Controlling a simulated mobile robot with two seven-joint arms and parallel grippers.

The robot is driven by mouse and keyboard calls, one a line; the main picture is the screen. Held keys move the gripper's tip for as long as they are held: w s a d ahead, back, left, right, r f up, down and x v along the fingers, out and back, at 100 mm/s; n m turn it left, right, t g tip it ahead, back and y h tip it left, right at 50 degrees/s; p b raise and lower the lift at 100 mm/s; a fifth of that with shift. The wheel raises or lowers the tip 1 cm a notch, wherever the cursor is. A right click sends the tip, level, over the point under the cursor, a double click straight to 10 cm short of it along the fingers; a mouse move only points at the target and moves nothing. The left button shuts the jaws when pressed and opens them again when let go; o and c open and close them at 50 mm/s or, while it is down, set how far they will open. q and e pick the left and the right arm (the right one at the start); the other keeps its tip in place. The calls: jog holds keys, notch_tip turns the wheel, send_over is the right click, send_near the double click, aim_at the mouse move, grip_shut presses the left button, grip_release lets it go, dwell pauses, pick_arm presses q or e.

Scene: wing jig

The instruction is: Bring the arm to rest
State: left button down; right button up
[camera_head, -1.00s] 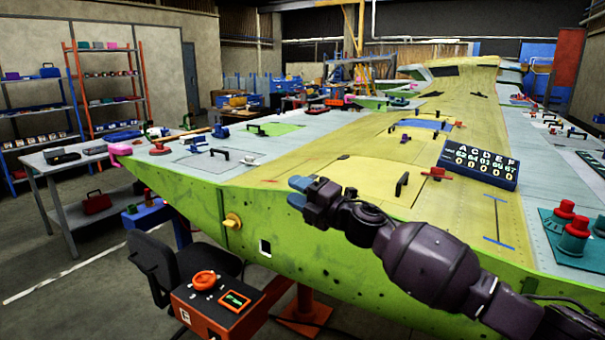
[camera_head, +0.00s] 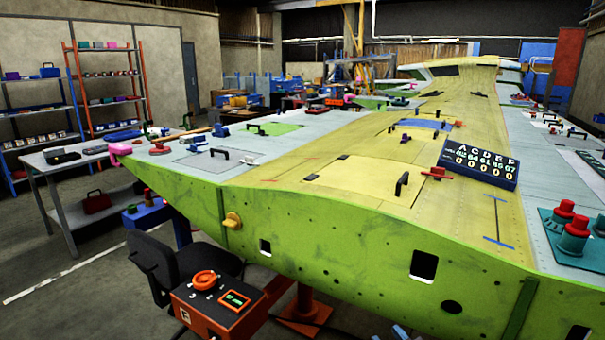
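Only a small blue-grey tip of my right gripper (camera_head: 402,332) shows at the bottom edge, low in front of the green wing side. The rest of my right arm is out of the picture. Whether that gripper is open or shut cannot be seen, and no held object shows. My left gripper and arm are not in view. The large wing (camera_head: 340,235) has a green side with square and round openings and a yellow and grey top. The wing side now shows with no arm in front of it.
A red control box (camera_head: 205,310) and a black chair (camera_head: 165,265) stand at the lower left. A grey table (camera_head: 50,165) is at the left. A dark number board (camera_head: 478,165) and green-and-red fixtures (camera_head: 575,235) sit on the wing top. Floor is open at the lower left.

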jog(key=s+d+f+m+g+h, duration=0.2)
jog(key=s+d+f, duration=0.3)
jog(key=s+f, duration=0.3)
jog(key=s+d+f+m+g+h, duration=0.2)
jog(key=s+d+f, duration=0.3)
jog(key=s+f, duration=0.4)
jog(key=s+m, duration=0.1)
jog(key=s, duration=0.6)
jog(key=shift+s+g, duration=0.3)
jog(key=shift+s, duration=0.05)
jog(key=shift+d+f, duration=0.1)
